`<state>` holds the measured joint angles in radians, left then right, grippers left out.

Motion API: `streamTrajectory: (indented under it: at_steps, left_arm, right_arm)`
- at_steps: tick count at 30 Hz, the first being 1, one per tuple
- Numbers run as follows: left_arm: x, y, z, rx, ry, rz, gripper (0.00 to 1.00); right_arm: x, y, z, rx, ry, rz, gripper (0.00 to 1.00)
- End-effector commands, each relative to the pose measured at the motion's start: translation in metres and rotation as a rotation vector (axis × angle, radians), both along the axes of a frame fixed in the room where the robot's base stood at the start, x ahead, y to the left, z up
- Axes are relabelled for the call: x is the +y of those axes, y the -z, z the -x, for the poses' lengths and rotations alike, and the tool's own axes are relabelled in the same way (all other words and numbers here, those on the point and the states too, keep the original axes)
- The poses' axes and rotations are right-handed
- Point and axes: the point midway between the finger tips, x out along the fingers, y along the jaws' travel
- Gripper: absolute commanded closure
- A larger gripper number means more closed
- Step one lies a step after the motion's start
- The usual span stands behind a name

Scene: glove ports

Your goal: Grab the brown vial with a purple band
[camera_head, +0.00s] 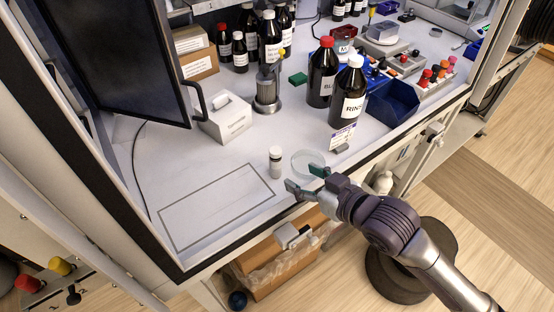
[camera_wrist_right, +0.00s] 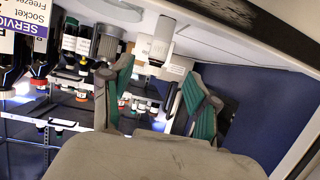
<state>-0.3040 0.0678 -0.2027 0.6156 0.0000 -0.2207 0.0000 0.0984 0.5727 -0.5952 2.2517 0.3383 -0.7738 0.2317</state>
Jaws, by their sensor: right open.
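My right gripper (camera_head: 303,178) is open and empty at the bench's front edge. Its two green-padded fingers also show in the right wrist view (camera_wrist_right: 160,80). A small vial (camera_head: 275,162) with a pale cap stands upright on the bench, just beyond and left of the fingertips, apart from them. It looks pale grey-white; I cannot make out brown glass or a purple band. A white cylinder (camera_wrist_right: 160,38) beyond the fingers in the right wrist view may be this vial. My left gripper is not in view.
A clear round dish (camera_head: 308,160) lies right beside the gripper. Dark bottles (camera_head: 348,92) and a small sign (camera_head: 342,138) stand behind it. A white box (camera_head: 228,120) and a metal cylinder (camera_head: 266,95) stand farther back. The outlined rectangle (camera_head: 215,207) at left is clear.

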Motion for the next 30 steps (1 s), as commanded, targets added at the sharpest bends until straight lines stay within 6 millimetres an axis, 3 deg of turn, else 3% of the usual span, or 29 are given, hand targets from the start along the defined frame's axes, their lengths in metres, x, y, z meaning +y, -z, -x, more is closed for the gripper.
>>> streamTrajectory:
  at_steps: [6,14,24,30]
  left_arm:
    - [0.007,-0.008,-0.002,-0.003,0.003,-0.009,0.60]
    - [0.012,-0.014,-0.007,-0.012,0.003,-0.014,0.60]
    - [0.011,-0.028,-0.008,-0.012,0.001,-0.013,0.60]
    - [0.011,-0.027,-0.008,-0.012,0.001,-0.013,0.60]
  right_arm:
    - [0.024,0.014,-0.031,0.000,0.003,-0.001,0.40]
    - [0.035,0.021,-0.045,-0.001,0.002,0.000,0.40]
    - [0.059,0.038,-0.076,-0.001,0.001,0.000,0.40]
    - [0.061,0.041,-0.078,-0.001,0.001,0.001,0.40]
